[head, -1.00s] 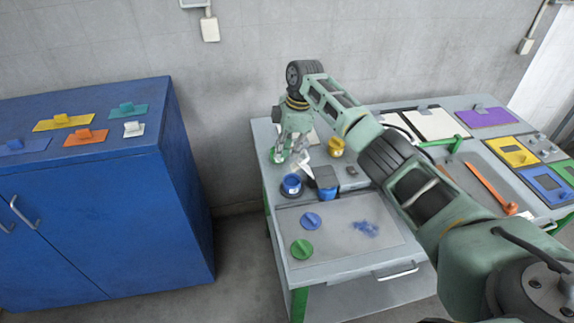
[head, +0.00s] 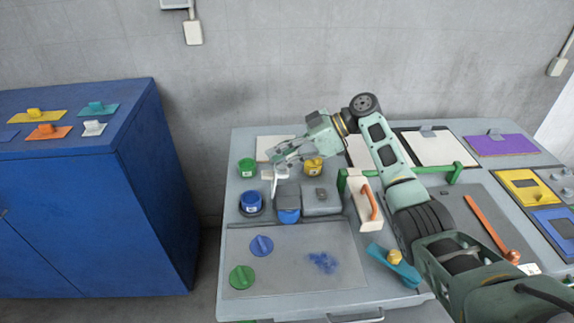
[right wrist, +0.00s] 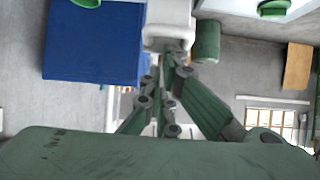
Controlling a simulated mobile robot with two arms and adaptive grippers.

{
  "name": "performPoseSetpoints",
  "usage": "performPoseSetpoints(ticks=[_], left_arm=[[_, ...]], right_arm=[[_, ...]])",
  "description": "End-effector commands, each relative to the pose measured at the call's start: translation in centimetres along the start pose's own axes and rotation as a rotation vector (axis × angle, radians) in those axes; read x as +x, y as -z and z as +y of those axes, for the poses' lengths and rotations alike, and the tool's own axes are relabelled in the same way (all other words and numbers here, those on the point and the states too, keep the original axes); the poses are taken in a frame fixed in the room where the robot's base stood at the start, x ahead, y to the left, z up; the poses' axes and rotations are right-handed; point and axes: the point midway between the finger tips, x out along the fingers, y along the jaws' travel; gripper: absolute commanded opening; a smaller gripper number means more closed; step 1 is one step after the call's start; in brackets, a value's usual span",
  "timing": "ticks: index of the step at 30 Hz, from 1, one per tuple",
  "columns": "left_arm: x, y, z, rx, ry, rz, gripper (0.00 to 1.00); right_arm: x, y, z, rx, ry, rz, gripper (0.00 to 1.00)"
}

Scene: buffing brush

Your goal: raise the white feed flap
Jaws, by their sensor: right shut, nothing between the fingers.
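A small white piece (head: 273,176), which looks like the feed flap, stands at the left of the dark grey box (head: 288,194) on the workbench. Its top edge lies about level and a narrow part runs down from it. My right gripper (head: 277,161) is shut and empty, with its fingertips just above and beside the white piece; I cannot tell whether they touch. In the right wrist view the gripper (right wrist: 172,62) points at a white block (right wrist: 168,22) close to its fingertips. My left gripper is not in view.
Near the gripper stand a green tin (head: 247,168), a blue tin (head: 251,201) and a yellow tin (head: 313,166). A white panel with an orange handle (head: 367,205) stands right of a grey box (head: 321,200).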

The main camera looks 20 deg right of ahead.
Motion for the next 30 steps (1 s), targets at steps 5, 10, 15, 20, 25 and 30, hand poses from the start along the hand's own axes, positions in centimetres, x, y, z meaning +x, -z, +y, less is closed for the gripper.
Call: performPoseSetpoints(ticks=[5, 10, 15, 20, 25, 30], left_arm=[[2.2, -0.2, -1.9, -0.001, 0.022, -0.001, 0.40], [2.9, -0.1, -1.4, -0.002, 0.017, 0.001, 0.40], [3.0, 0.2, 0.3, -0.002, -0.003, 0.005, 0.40], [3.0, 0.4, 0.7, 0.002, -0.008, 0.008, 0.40], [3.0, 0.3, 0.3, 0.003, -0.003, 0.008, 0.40], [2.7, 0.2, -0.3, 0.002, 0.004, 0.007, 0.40]], right_arm=[[-0.2, -1.0, 0.1, 0.002, 0.000, 0.068, 0.00], [-0.6, -1.0, 0.0, 0.002, 0.002, 0.102, 0.00], [-0.7, -0.9, 0.0, 0.002, 0.003, 0.115, 0.00], [-0.8, -0.9, 0.0, 0.002, 0.003, 0.115, 0.00], [-0.8, -0.9, 0.0, 0.002, 0.003, 0.115, 0.00], [-0.4, 0.0, 0.0, 0.001, 0.003, 0.115, 0.00]])
